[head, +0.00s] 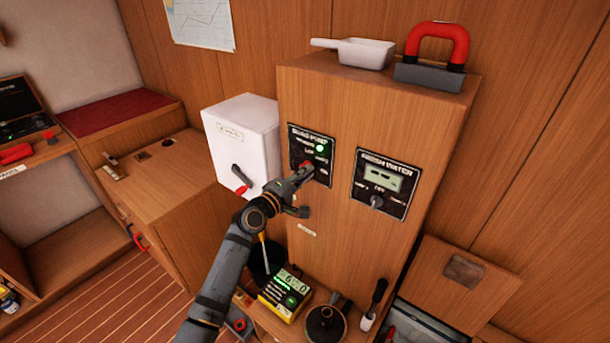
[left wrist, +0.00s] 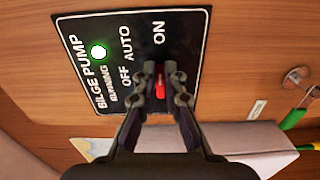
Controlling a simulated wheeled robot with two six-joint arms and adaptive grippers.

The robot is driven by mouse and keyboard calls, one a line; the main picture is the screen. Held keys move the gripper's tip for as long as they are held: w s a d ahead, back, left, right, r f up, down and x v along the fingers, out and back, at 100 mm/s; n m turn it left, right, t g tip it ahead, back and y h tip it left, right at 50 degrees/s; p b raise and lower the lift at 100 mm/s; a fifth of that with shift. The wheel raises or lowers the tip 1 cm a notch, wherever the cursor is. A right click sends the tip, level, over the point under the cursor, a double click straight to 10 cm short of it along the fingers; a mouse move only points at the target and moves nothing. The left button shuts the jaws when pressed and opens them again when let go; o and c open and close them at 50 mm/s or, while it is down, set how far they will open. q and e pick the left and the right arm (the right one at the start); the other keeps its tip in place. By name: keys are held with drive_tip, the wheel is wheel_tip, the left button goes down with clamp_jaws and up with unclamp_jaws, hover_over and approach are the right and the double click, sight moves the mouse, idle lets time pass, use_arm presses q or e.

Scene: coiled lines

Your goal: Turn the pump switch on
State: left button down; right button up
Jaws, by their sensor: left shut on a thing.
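The black bilge pump panel (head: 297,146) is on the front of the wooden cabinet; it fills the top of the left wrist view (left wrist: 84,36). Its labels read OFF, AUTO and ON, and its round running light (left wrist: 98,52) glows green. The red pump switch (left wrist: 160,86) is between the fingers of my left gripper (left wrist: 160,76), which is shut on it. The fingers hide part of the switch, so I cannot tell its exact setting. In the head view my left gripper (head: 305,175) reaches the panel from below. My right gripper is out of view.
A fresh water panel (head: 398,172) is right of the pump panel. A white box (head: 238,130) with a red-tipped lever is at left. A white scoop (head: 355,52) and red-handled block (head: 430,75) stand on top. A yellow meter (head: 284,295) is below.

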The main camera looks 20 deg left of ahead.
use_arm(q)
drive_tip(key=c, duration=1.4)
unclamp_jaws()
drive_tip(key=shift+c, duration=0.2)
drive_tip(key=v, duration=1.2)
